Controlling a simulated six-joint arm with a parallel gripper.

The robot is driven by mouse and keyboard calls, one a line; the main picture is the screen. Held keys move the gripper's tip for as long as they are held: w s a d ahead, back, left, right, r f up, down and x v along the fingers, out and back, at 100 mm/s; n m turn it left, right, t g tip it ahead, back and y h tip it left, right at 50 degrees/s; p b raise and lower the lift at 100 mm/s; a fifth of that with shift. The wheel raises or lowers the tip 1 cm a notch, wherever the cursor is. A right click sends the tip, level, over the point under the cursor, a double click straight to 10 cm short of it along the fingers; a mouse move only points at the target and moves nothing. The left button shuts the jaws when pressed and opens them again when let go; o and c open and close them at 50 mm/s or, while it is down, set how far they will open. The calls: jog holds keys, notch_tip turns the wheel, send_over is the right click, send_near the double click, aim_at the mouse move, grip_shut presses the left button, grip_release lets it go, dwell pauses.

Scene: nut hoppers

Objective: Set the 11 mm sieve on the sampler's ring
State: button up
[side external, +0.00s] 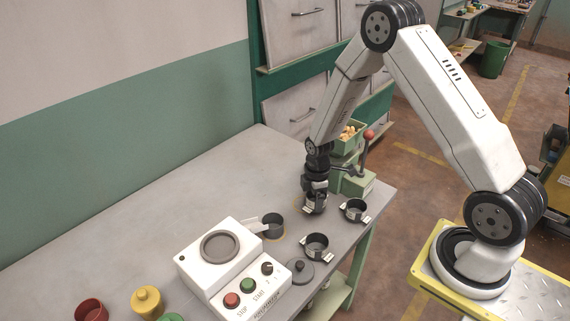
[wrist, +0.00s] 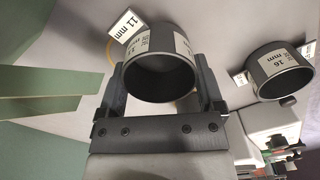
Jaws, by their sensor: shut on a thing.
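My gripper (side external: 315,187) is shut on a dark round sieve (wrist: 160,72), one finger on each side of it. The tag on this sieve reads "11 mm" in the wrist view. In the side view the sieve (side external: 314,206) is low over the bench's right part, beside the other sieves; I cannot tell whether it touches the bench. The sampler (side external: 212,262) is a white box left of my gripper, with a grey ring (side external: 220,247) on its top. Nothing sits on the ring.
Another sieve (side external: 316,246) stands nearer, one (side external: 354,210) to the right; the wrist view shows one tagged 16 (wrist: 280,72). A handled dark cup (side external: 272,226) is between sampler and gripper. A grey lid (side external: 300,272) lies beside the sampler. A green hopper (side external: 347,138) stands behind.

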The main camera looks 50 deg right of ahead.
aim_at(303, 204)
jog(key=shift+f, duration=0.3)
jog(key=shift+w, duration=0.1)
jog(key=shift+w, duration=1.85)
jog(key=shift+w+f, duration=0.1)
jog(key=shift+f, duration=0.45)
jog(key=shift+f, duration=0.2)
jog(key=o, duration=1.1)
jog(key=shift+r, duration=0.15)
